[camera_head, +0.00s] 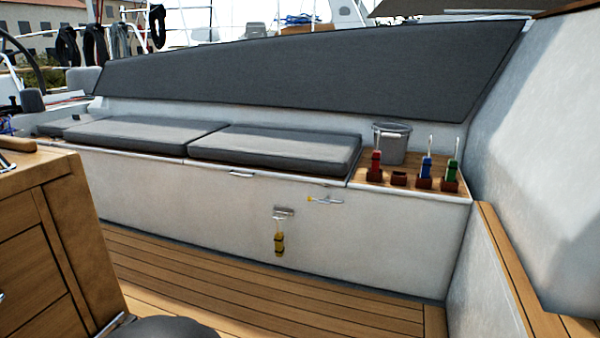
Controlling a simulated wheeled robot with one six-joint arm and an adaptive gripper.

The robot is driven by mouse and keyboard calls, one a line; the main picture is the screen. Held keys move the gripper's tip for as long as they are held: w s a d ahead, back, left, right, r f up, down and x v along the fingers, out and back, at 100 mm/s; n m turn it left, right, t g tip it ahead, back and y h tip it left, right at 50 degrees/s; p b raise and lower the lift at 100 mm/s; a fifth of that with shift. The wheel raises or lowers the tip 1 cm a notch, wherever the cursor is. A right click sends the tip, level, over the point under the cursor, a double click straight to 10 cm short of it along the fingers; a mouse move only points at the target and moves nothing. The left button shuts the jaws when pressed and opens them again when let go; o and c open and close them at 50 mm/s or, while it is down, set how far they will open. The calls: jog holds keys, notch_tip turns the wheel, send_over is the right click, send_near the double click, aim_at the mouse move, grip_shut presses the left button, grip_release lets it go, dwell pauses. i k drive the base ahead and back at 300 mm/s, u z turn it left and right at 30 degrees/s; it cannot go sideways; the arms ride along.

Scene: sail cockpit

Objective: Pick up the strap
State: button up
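A yellow and black item (279,243) hangs on the white front of the bench, below a small metal fitting (283,212). A thin light strip, possibly the strap, runs from the fitting down to it; it is too small to tell clearly. My gripper is not in view.
Red (376,163), blue (427,168) and green (451,171) items with pale upright parts stand in brown holders on the wooden ledge; another holder (399,178) looks empty. A grey bucket (391,143) stands behind. A wooden cabinet (45,240) is at left. The deck (260,295) is clear.

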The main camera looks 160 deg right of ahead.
aim_at(376, 159)
jog(key=i, duration=1.3)
jog(key=z, duration=6)
jog(key=i, duration=1.8)
jog(key=z, duration=0.15)
